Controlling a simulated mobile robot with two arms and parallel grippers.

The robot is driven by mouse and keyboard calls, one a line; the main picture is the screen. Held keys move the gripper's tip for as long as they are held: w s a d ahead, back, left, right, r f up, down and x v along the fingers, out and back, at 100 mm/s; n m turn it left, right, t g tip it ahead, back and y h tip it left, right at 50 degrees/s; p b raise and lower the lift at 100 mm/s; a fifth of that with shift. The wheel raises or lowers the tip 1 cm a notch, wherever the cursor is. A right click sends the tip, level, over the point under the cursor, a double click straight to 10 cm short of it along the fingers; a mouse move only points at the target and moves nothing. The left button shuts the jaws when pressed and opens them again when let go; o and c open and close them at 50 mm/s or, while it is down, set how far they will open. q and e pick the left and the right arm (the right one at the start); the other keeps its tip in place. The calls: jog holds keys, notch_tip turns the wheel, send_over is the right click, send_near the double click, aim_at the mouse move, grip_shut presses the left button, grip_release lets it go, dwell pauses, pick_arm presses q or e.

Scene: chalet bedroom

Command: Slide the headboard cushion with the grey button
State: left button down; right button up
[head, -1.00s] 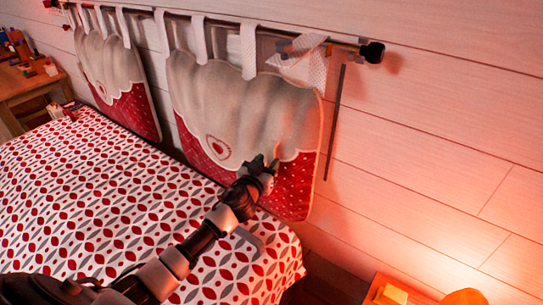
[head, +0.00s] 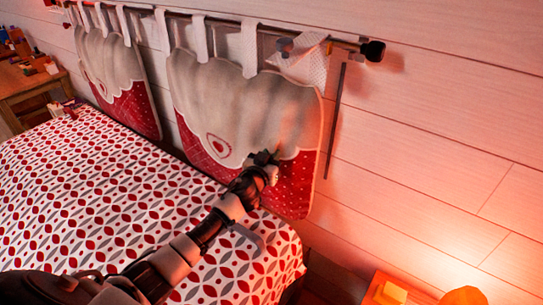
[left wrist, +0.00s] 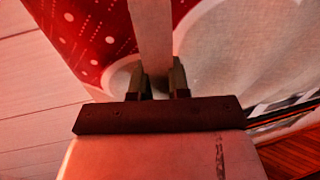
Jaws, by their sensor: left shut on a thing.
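The near headboard cushion (head: 240,100), grey-beige above with a scalloped edge and dotted red below, hangs by pale straps from a dark rod. A round pale button with a red heart (head: 219,146) shows on it; I cannot make out a grey button. A second, similar cushion (head: 108,62) hangs farther left. My left gripper (head: 262,158) is at the near cushion's lower front. In the left wrist view the left gripper (left wrist: 158,82) is shut on a pale strip (left wrist: 152,35) of the cushion, with red dotted cloth behind. My right gripper is not in view.
The bed (head: 90,190) with its red and grey leaf pattern lies below the cushions. The rod (head: 345,47) ends in a dark knob on the plank wall (head: 440,110). A glowing lamp (head: 465,296) stands at lower right. A wooden desk (head: 30,85) stands at far left.

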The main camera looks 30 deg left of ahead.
aim_at(259, 142)
pick_arm(q)
jog(key=a, duration=0.4)
jog(key=w+a, duration=0.1)
jog(key=a, duration=0.1)
jog(key=shift+a, duration=0.3)
jog(key=c, duration=1.1)
grip_release()
jog(key=shift+d, duration=0.1)
jog(key=shift+s, duration=0.15)
jog(key=shift+s, duration=0.25)
jog(key=s+b, duration=0.1)
jog(key=s, duration=0.9)
jog(key=shift+d, duration=0.25)
